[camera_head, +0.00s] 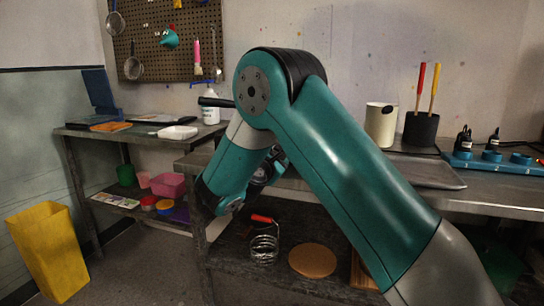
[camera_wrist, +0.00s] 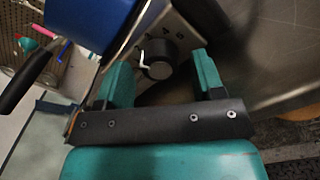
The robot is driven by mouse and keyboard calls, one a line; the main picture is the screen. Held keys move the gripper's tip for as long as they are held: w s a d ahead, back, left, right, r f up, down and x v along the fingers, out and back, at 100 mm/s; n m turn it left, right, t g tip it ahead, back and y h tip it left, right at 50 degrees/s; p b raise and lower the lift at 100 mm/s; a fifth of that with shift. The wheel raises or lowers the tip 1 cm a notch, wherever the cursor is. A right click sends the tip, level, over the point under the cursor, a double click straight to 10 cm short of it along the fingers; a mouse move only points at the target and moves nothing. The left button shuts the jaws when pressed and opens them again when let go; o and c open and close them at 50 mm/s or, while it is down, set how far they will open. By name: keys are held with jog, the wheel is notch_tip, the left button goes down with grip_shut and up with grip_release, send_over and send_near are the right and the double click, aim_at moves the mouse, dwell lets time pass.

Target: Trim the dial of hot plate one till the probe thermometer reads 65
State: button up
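In the wrist view, a black dial (camera_wrist: 157,66) with a white pointer line sits on a grey metal panel (camera_wrist: 185,42) with printed numbers, partly readable. I cannot tell which hot plate this is. My gripper (camera_wrist: 162,64) is open, with one teal finger on each side of the dial. Whether either finger touches it I cannot tell. A blue pot (camera_wrist: 92,18) stands close beside the panel. In the head view my arm hides the dial and hot plate. No probe thermometer reading can be made out in either view.
A dark handle (camera_head: 216,102) sticks out left of my arm. A white bottle (camera_head: 209,107) stands behind it. A cream pot (camera_head: 380,125), a black pot (camera_head: 420,129) with sticks and a metal tray (camera_head: 425,172) are on the bench to the right.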

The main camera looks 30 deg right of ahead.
jog(key=c, duration=0.8)
jog(key=shift+f+m, duration=0.1)
jog(key=shift+m, duration=0.3)
jog(key=m+b, duration=0.1)
jog(key=m, duration=0.2)
jog(key=shift+f+b, duration=0.1)
jog(key=shift+b, duration=0.2)
jog(key=shift+m+b, duration=0.7)
jog(key=shift+m, duration=0.9)
jog(key=o, duration=0.9)
